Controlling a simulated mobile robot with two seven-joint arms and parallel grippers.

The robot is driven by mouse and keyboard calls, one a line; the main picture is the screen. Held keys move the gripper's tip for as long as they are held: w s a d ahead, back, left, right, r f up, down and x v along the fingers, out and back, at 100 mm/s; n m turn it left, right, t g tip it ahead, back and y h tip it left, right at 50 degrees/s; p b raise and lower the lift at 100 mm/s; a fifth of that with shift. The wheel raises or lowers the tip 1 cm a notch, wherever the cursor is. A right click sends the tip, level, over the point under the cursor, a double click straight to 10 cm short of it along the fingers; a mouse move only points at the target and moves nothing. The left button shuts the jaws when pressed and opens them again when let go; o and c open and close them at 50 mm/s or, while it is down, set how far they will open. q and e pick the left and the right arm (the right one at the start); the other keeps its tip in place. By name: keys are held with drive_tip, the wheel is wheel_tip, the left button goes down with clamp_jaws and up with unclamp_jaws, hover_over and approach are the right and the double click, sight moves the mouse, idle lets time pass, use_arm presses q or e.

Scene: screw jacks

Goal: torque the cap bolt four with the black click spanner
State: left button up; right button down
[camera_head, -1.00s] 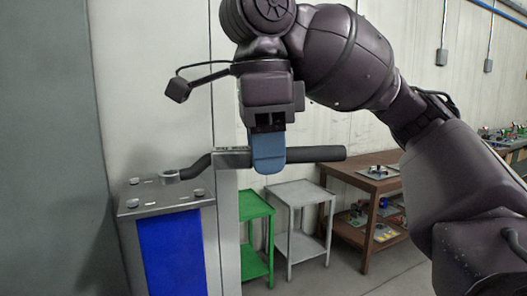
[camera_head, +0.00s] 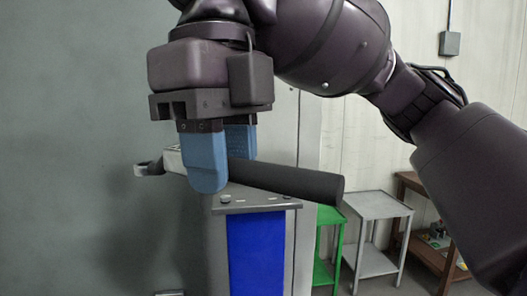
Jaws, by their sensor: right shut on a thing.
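My right gripper (camera_head: 222,180) is shut on the black click spanner (camera_head: 290,182), with its blue fingers around the spanner near the inner end of the handle. The spanner is held roughly level, its black handle pointing right and its ring head (camera_head: 147,169) pointing left, beyond the jack's left edge. The screw jack's grey metal cap (camera_head: 255,205) shows below the spanner, above a blue front panel (camera_head: 256,255). One cap bolt (camera_head: 225,198) shows at the front left; the spanner and fingers hide the cap's rear. I cannot tell which bolt is four. My left gripper is out of view.
A green table (camera_head: 328,216) and a grey two-level table (camera_head: 375,205) stand to the right, behind the jack. A brown bench (camera_head: 411,180) is at the far right. A plain grey wall surface (camera_head: 70,150) fills the left.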

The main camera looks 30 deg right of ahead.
drive_tip(key=a+m+y, duration=0.1)
drive_tip(key=a+m, duration=0.4)
drive_tip(key=m, duration=1.2)
drive_tip(key=w+d+f, duration=0.1)
drive_tip(key=w+d, duration=0.1)
drive_tip(key=d, duration=0.1)
drive_tip(key=w+d+f, duration=0.1)
drive_tip(key=w+d, duration=0.2)
drive_tip(key=w+d+f, duration=0.1)
drive_tip(key=w+d, duration=0.1)
drive_tip(key=d, duration=0.1)
drive_tip(key=shift+w+d+f, duration=0.2)
drive_tip(key=shift+w, duration=0.2)
drive_tip(key=s+d+n, duration=0.4)
drive_tip(key=d+n, duration=0.4)
drive_tip(key=n, duration=0.2)
drive_tip(key=shift+s+d+h, duration=0.25)
drive_tip(key=shift+d+h, duration=0.05)
drive_tip(key=shift+f, duration=0.8)
drive_tip(key=shift+a, duration=0.25)
